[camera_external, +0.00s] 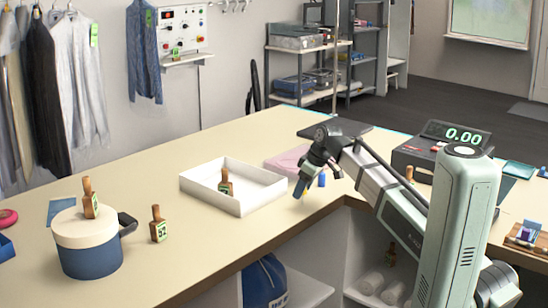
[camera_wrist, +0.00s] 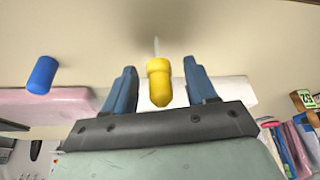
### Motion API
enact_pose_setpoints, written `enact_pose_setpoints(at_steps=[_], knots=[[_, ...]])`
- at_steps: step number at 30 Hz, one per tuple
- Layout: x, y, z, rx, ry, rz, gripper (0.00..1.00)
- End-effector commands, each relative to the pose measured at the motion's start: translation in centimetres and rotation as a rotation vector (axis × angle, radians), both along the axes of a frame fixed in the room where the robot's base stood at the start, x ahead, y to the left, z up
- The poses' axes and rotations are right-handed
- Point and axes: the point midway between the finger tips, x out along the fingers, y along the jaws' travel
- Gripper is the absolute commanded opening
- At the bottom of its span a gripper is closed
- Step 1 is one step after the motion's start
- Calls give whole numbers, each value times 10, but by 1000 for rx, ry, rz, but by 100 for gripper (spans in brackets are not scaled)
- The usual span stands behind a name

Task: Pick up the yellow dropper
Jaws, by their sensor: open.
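The yellow dropper (camera_wrist: 159,84) shows in the wrist view, with a rounded yellow bulb and a thin pale tip. It appears between the two blue fingers of my gripper (camera_wrist: 160,67), with a visible gap on each side. I cannot tell whether it is level with the fingertips in depth. My gripper (camera_external: 301,187) is open and empty, low over the counter near its front edge in the external view. I cannot make out the dropper in the external view, where my gripper may hide it.
A blue cylinder (camera_external: 322,180) stands close beside my gripper; it also shows in the wrist view (camera_wrist: 42,75). A pink folded item (camera_external: 285,160) lies behind. A white tray (camera_external: 237,207) holding a brown tagged bottle (camera_external: 225,182) is to the left.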

Motion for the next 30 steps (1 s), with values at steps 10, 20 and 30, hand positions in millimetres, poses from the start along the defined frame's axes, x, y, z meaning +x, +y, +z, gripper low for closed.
enact_pose_setpoints(at_steps=[10, 20, 30], knots=[[4, 6, -16, 0, -2, 1, 57], [4, 6, -16, 0, -2, 1, 32], [4, 6, -16, 0, -2, 1, 3]])
